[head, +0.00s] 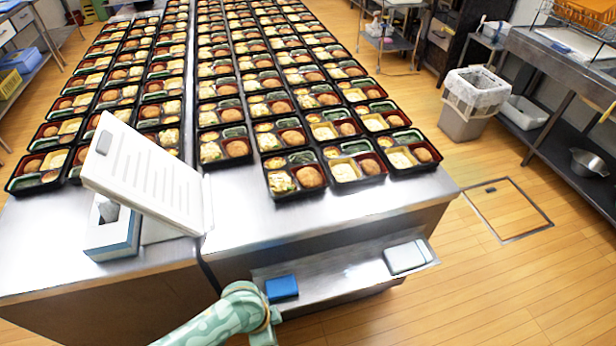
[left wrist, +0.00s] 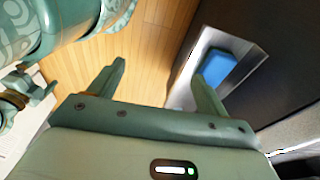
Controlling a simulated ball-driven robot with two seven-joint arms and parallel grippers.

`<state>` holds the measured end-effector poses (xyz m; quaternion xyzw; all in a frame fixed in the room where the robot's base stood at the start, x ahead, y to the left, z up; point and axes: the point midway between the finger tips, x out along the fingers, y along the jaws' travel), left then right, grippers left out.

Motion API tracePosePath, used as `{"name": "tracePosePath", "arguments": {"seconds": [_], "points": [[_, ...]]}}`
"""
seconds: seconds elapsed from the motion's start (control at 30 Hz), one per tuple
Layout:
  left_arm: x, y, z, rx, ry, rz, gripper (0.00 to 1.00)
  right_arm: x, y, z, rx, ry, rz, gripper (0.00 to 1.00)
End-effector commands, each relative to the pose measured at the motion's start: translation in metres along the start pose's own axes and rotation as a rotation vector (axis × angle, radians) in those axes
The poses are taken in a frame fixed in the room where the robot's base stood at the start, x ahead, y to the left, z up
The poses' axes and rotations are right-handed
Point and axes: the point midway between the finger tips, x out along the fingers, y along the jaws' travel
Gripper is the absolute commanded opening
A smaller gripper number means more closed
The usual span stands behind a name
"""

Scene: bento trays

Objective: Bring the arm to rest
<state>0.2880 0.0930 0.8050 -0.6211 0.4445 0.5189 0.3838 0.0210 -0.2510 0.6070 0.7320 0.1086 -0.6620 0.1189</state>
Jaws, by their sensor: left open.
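My left arm (head: 225,318) comes in at the bottom of the head view, in front of the steel table (head: 330,222). Its fingers are not clear there. In the left wrist view my left gripper (left wrist: 159,75) is open, with nothing between its two fingers and wooden floor beyond. A blue box (head: 282,288) lies on the low shelf (head: 340,268) beside the arm. A blue box also shows beyond the right finger in the left wrist view (left wrist: 225,68). My right gripper is in neither view.
Rows of filled bento trays (head: 297,188) cover most of the table. A tilted white panel (head: 150,175) and a tissue box (head: 112,238) stand at its left front. A white case (head: 407,257) lies on the shelf. A lined bin (head: 468,118) stands right, with open floor in front.

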Motion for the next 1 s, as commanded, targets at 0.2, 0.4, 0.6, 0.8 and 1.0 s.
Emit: {"name": "tracePosePath", "arguments": {"seconds": [0.2, 0.4, 0.6, 0.8, 1.0], "points": [[0.009, -0.018, -0.002, -0.083, 0.06, -0.061, 0.77, 0.0, 0.001, -0.002, -0.001, 0.002, 0.001, 1.0], [0.027, -0.049, 0.014, -0.232, 0.12, -0.153, 0.77, 0.001, 0.005, -0.008, -0.001, 0.012, 0.006, 1.0], [0.07, -0.06, 0.074, -0.475, 0.161, -0.258, 0.77, -0.001, 0.002, 0.0, -0.001, 0.0, 0.003, 1.0], [0.126, 0.02, 0.178, -0.73, 0.112, -0.287, 0.77, -0.002, 0.003, 0.0, -0.002, 0.0, 0.003, 1.0], [0.149, 0.142, 0.247, -0.873, -0.024, -0.206, 0.77, -0.003, 0.003, 0.0, -0.002, 0.0, 0.003, 1.0]]}}
